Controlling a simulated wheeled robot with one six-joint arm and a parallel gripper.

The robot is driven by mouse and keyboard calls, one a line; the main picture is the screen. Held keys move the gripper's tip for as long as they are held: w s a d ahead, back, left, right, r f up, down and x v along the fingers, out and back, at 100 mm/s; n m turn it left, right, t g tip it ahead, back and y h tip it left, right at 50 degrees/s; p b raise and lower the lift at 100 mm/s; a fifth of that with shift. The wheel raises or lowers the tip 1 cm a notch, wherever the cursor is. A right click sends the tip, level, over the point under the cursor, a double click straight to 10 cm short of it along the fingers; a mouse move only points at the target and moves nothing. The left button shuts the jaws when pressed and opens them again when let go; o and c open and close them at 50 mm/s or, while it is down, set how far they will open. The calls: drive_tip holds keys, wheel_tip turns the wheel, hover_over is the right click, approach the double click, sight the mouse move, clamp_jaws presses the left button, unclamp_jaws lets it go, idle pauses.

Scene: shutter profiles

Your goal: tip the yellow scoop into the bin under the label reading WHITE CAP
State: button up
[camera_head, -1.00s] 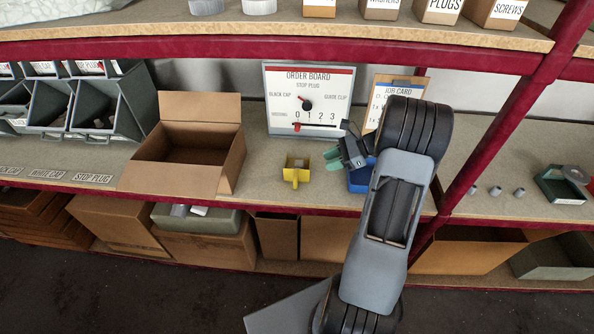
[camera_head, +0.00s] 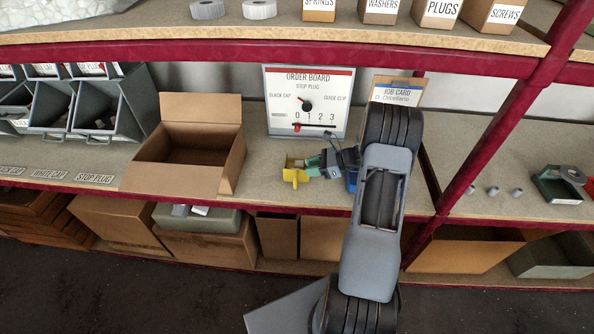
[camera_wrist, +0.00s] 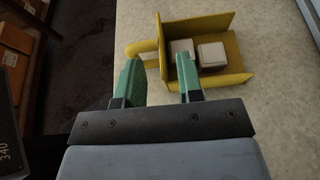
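The yellow scoop (camera_head: 294,174) sits on the shelf right of the open cardboard box. In the wrist view the scoop (camera_wrist: 238,62) holds pale, cube-like pieces, and its handle points left. My gripper (camera_wrist: 160,72) is open, its green fingers apart and close to the scoop's handle. In the head view my gripper (camera_head: 318,162) is just right of the scoop. Whether the fingers touch it I cannot tell. The WHITE CAP label (camera_head: 47,174) is on the shelf at the left, below a grey bin (camera_head: 48,130).
An open cardboard box (camera_head: 180,178) stands between the scoop and the grey bins. The order board (camera_head: 308,102) is behind the scoop. A blue container (camera_head: 352,180) is partly hidden by my arm. The upper shelf's red edge (camera_head: 250,50) runs overhead.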

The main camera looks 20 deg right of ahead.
drive_tip(key=shift+p+x, duration=0.35)
drive_tip(key=shift+x, duration=1.75)
drive_tip(key=shift+f, duration=0.15)
drive_tip(key=shift+c, duration=0.4)
clamp_jaws()
